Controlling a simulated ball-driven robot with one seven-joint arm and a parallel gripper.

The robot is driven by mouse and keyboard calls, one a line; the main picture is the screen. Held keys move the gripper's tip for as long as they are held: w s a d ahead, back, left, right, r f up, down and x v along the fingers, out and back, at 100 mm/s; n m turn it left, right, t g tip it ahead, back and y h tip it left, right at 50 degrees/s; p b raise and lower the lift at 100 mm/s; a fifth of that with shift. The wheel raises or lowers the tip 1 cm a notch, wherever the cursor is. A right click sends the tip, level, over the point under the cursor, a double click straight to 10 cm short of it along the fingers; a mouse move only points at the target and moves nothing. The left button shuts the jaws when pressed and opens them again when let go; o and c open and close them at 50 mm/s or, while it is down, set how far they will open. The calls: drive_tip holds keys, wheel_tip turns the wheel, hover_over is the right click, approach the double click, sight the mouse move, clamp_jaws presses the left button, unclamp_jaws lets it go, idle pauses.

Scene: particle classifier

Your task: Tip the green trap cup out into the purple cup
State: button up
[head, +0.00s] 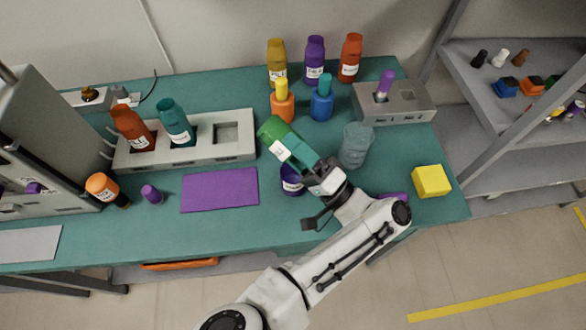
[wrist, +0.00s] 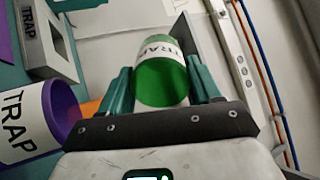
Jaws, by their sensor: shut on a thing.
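The green trap cup (head: 272,131) is held in my gripper (head: 287,146), tilted, above the table. In the wrist view the green cup (wrist: 161,82) sits between my two teal fingers (wrist: 160,74), with its white TRAP label on the far side. I cannot tell whether anything is inside it. The purple cup (head: 291,185) stands on the table just below and in front of my gripper, partly hidden by it. In the wrist view the purple cup (wrist: 65,104) is at the left, with a TRAP label, apart from the green cup.
A grey rack (head: 235,152) with bottles is left of my gripper. Orange (head: 283,108) and blue (head: 321,106) bottles stand behind it. A clear beaker (head: 355,146) is close on the right, and a yellow cube (head: 431,181) farther right. A purple mat (head: 220,190) lies bare at left.

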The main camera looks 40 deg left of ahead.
drive_tip(key=shift+d+r+y, duration=0.25)
drive_tip(key=shift+r+y, duration=0.45)
drive_tip(key=shift+y, duration=0.2)
idle(0.6)
drive_tip(key=shift+d+r+y+p, duration=0.2)
drive_tip(key=shift+r+y+p, duration=0.5)
drive_tip(key=shift+r, duration=0.7)
idle(0.8)
